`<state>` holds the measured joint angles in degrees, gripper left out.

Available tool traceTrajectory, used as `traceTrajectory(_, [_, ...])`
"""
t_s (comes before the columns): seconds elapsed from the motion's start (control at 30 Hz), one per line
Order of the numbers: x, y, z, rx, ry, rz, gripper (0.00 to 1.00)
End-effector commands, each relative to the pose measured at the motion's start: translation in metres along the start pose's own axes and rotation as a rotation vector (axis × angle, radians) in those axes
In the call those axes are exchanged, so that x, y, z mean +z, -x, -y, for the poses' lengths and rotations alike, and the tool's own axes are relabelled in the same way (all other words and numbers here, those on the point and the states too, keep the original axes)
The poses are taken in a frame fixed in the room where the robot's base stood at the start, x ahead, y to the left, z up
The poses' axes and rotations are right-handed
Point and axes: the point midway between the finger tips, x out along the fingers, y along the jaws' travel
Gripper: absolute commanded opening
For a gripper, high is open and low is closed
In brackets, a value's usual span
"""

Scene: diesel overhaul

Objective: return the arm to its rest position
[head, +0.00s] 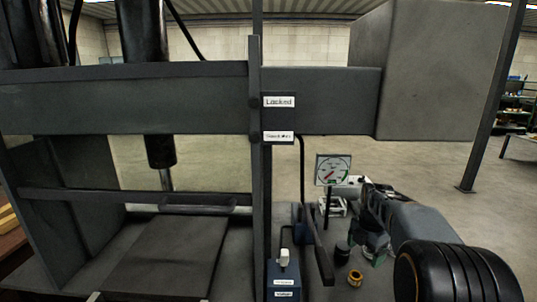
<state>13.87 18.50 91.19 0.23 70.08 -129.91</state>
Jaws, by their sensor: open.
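My arm comes in at the lower right, with a black ribbed joint and a grey link reaching forward. My gripper (372,207) is the dark part at the far end of that link, above the bench right of the press. The jaws are open. The fingertips are small and partly hidden by my arm, and I see nothing held between them.
A dark press frame (190,98) with a "Locked" label (280,101) fills the left and middle. A dial gauge (333,170), a blue pump unit (286,277), a black cylinder (342,253) and an orange-brown ring (355,277) stand near my arm.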

Motion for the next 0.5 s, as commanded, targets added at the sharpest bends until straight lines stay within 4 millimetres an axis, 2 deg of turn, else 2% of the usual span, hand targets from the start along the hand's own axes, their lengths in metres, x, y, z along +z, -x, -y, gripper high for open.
traceTrajectory(0.07, [-0.001, 0.000, -0.001, 0.000, 0.001, 0.000, 0.84])
traceTrajectory(0.27, [-0.021, 0.011, 0.001, 0.017, -0.113, 0.012, 0.84])
traceTrajectory(0.5, [-0.045, 0.026, 0.011, 0.048, -0.316, 0.024, 0.84])
